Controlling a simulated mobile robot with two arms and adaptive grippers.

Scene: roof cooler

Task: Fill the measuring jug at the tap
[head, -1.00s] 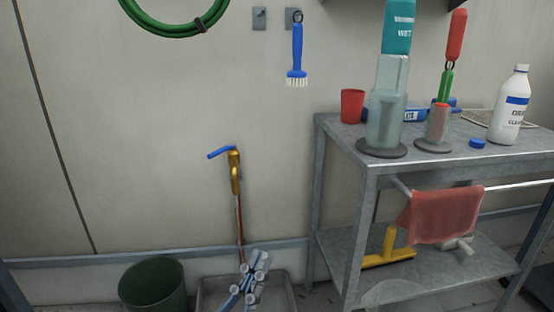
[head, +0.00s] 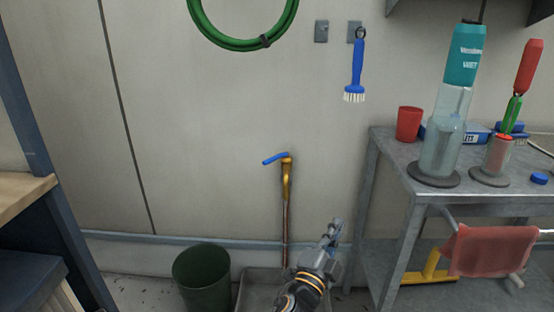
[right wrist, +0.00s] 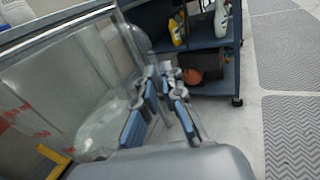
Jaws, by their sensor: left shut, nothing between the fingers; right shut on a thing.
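The brass tap (head: 286,180) with a blue lever stands on a copper pipe against the wall in the head view. A grey basin (head: 257,291) lies at its foot, partly hidden by my left arm. My left gripper (head: 333,232) is shut and empty, to the right of the pipe and lower than the tap's lever. In the right wrist view my right gripper (right wrist: 163,82) is shut on the clear measuring jug (right wrist: 65,85), which has red markings. The jug fills the left of that view; its contents cannot be told. The head view does not show the jug.
A green bucket (head: 203,279) stands left of the basin. A grey metal cart (head: 393,168) at right carries bottles and a red cup (head: 409,123). A coiled green hose (head: 240,43) and blue brush (head: 357,65) hang above. The right wrist view shows a shelf unit (right wrist: 212,88).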

